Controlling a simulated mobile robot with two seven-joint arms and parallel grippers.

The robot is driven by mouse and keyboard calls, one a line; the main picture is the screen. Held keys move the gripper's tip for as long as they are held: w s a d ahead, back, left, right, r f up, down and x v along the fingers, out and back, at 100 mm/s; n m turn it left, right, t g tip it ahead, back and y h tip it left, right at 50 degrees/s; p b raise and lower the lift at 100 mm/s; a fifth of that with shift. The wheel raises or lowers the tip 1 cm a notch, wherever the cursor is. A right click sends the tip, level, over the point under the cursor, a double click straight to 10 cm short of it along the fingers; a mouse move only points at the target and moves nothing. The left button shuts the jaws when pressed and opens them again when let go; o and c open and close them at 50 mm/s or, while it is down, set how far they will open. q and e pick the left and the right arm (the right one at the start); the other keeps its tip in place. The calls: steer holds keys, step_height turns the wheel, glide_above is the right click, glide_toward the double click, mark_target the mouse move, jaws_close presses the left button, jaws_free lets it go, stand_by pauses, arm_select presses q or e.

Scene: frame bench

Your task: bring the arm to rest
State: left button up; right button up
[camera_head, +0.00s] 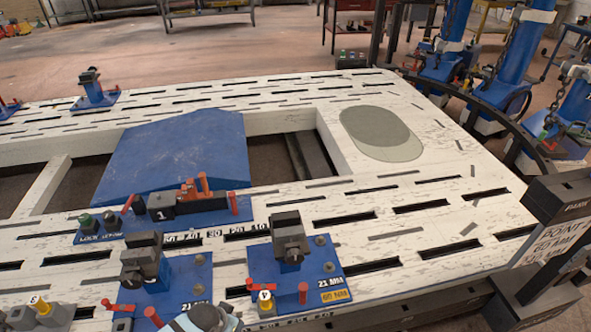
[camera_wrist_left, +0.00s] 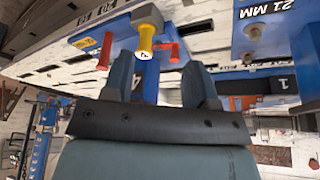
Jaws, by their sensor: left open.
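My left gripper (camera_wrist_left: 160,78) is open in the left wrist view, its two dark fingers apart. A blue part marked 4 shows between and beyond the fingers; I cannot tell whether they touch it. Close beyond is a yellow-topped knob (camera_wrist_left: 146,38) flanked by red pins. In the head view the same yellow knob (camera_head: 265,299) is on the blue 21 MM plate (camera_head: 325,268). A grey-blue part at the bottom edge of the head view looks like part of my left arm. My right gripper is in neither view.
The white slotted frame bench (camera_head: 420,200) fills the middle. Another blue plate (camera_head: 190,275) with a dark clamp stands to the left, and a blue ramp (camera_head: 180,150) lies behind. A dark labelled post (camera_head: 550,245) stands at the right. The bench's right part is mostly clear.

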arm_select(q)
steer(key=a+y, duration=0.2)
steer(key=a, duration=1.3)
steer(key=s+d+r+m+t+h, duration=0.1)
steer(key=s+r+t+h, duration=0.15)
steer(key=s+r, duration=0.45)
steer(key=s+d+r+m+t+h, duration=0.1)
steer(key=s+r+m+t, duration=0.15)
steer(key=s+r, duration=0.45)
steer(key=s+d+f+n+t, duration=0.1)
steer(key=d+n, duration=0.5)
steer(key=d, duration=0.6)
step_height(320, 180, up, 13)
steer(key=t+p, duration=0.1)
steer(key=p, duration=1.4)
steer(key=shift+s+a, duration=0.15)
steer(key=shift+s, duration=0.1)
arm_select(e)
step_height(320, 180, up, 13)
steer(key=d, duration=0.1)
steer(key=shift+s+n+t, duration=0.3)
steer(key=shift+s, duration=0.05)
arm_select(q)
steer(key=shift+m, duration=0.25)
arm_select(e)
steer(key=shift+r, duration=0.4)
